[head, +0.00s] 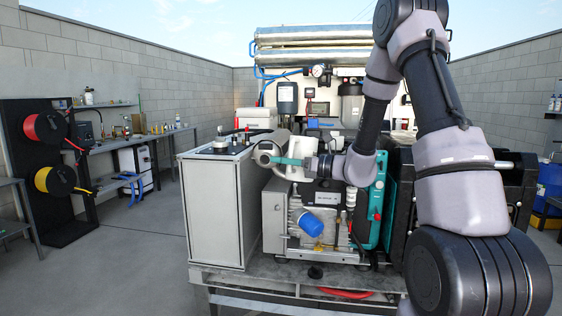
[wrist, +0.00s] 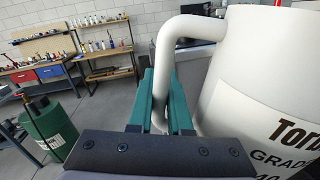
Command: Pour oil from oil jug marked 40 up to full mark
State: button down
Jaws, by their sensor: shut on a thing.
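A white oil jug (wrist: 255,85) fills the right of the wrist view; its label reads "Torb…", "GRADE" and a partly cut-off 40. My gripper (wrist: 165,95), with teal fingers, is shut on the jug's white handle (wrist: 180,28). In the head view my gripper (head: 288,161) is above the pump unit, and the small white shape of the jug (head: 298,173) is partly hidden by it. The pump unit (head: 330,196) has a blue filter (head: 312,222) on its front. I cannot make out its oil opening, the full mark or any oil flow.
A grey cabinet (head: 213,205) stands left of the pump unit on the same skid (head: 260,277). A teal panel (head: 377,205) and a black frame stand to its right. Hose reels (head: 48,127) and a workbench (head: 130,142) are at the left.

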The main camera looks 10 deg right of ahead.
jog(key=shift+r, duration=0.4)
jog(key=shift+s+r+m, duration=0.1)
jog(key=shift+r+m, duration=0.25)
jog(key=shift+m, duration=0.15)
jog(key=shift+a+r, duration=0.1)
jog(key=shift+r, duration=0.25)
dwell(0.7)
jog(key=shift+s+r+m, duration=0.1)
jog(key=shift+r+m, duration=0.4)
jog(key=shift+r, duration=0.1)
jog(key=shift+r, duration=0.1)
dwell(0.8)
jog(key=shift+r+m+t, duration=0.3)
jog(key=shift+r+m, duration=0.2)
jog(key=shift+r, duration=0.2)
jog(key=shift+r+m, duration=0.3)
jog(key=shift+r, duration=0.05)
dwell(0.7)
jog(key=shift+r+y, duration=0.3)
jog(key=shift+r, duration=0.05)
jog(key=shift+r+m, duration=0.35)
jog(key=shift+m, duration=0.05)
dwell(0.7)
